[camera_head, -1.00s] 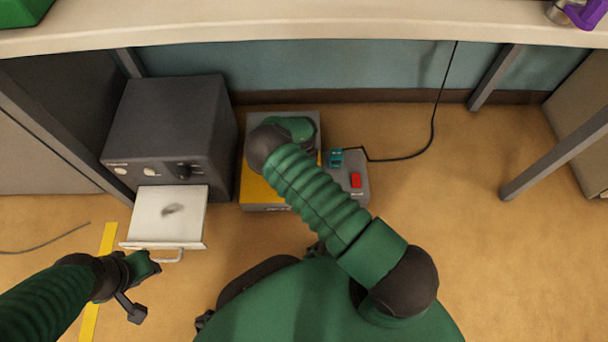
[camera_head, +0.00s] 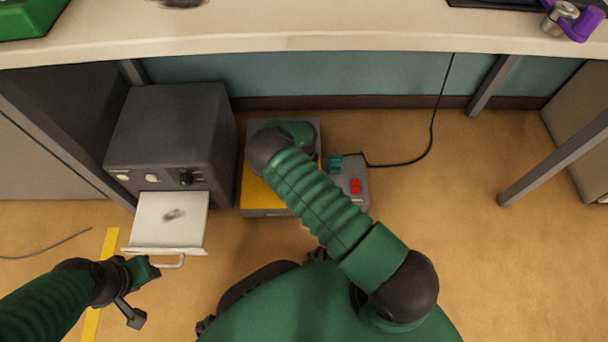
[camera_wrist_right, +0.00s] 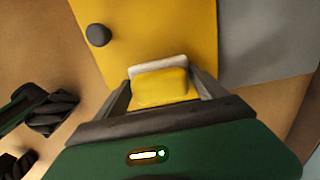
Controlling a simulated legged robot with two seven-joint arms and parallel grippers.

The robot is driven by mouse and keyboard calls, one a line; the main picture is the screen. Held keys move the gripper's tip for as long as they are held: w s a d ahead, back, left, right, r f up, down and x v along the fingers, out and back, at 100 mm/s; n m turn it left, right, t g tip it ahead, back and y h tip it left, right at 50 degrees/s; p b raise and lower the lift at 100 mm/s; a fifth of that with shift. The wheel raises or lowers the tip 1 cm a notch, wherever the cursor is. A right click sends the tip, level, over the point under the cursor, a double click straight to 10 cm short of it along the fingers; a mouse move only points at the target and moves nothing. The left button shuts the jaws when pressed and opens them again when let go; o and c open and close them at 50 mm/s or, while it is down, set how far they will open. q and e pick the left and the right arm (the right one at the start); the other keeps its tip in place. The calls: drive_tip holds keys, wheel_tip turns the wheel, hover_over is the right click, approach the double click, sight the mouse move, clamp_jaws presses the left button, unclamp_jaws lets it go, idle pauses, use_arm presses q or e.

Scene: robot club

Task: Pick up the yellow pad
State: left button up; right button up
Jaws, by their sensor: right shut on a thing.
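The yellow pad (camera_wrist_right: 160,86), with a pale white edge on its far side, sits between the two fingers of my right gripper (camera_wrist_right: 162,92) in the right wrist view. The gripper is shut on it. Behind the pad is the yellow panel (camera_wrist_right: 150,30) of a box. I cannot tell whether the pad touches that panel. In the head view my right arm hides the pad and the fingertips, over the grey and yellow box (camera_head: 262,192). My left gripper (camera_head: 142,288) is at the lower left, near the drawer handle; its finger opening is unclear.
A dark grey box (camera_head: 170,130) with knobs has a white drawer (camera_head: 172,222) pulled out, left of the yellow box. A small grey control box (camera_head: 350,184) with a red switch and a cable stands to the right. A pale bench top (camera_head: 300,30) overhangs behind. Floor to the right is clear.

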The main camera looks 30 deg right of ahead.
wheel_tip(320, 180, up, 3)
drive_tip(key=shift+r+p, duration=0.1)
drive_tip(key=shift+p, duration=1)
drive_tip(key=s+a+p, duration=0.2)
drive_tip(key=s+a, duration=0.8)
drive_tip(key=s, duration=0.2)
drive_tip(key=shift+a+r, duration=0.3)
drive_tip(key=shift+r, duration=0.05)
